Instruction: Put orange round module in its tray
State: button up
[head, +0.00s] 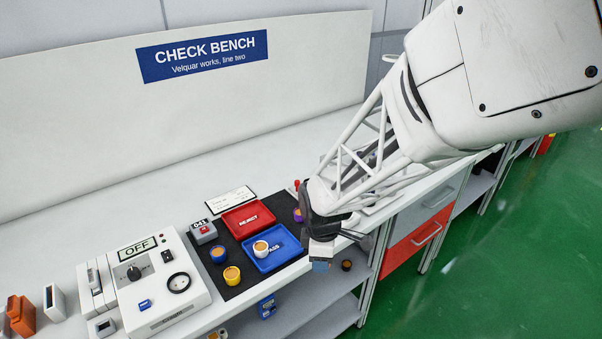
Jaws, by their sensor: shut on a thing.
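My gripper (320,258) hangs over the front edge of the bench, to the right of the blue PASS tray. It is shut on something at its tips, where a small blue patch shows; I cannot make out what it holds. The blue PASS tray (288,253) lies on the dark mat with a white round module (261,248) with an orange top in it. The red REJECT tray (240,212) behind it looks empty. A blue round module (217,254) and a yellow round module (232,275), both with orange-brown tops, stand on the mat to the left. No wholly orange round module is clearly visible.
A white tester (155,290) reading OFF stands left of the mat. A grey box marked 041 (203,232) and a purple module (298,214) are near the mat's back and right. A small dark round thing (347,265) is right of my gripper. Orange blocks (21,315) stand far left.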

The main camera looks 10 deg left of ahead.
jog(key=w+a+n, duration=0.1)
jog(key=a, duration=0.3)
jog(key=w+a+n, duration=0.1)
jog(key=w+a, duration=0.1)
jog(key=a, duration=0.2)
jog(key=w+a+n, duration=0.2)
jog(key=a, duration=0.3)
jog(key=shift+r, duration=0.25)
send_over(257, 217)
jog(key=shift+f, duration=0.75)
jog(key=shift+f, duration=1.7)
jog(key=shift+f, duration=0.15)
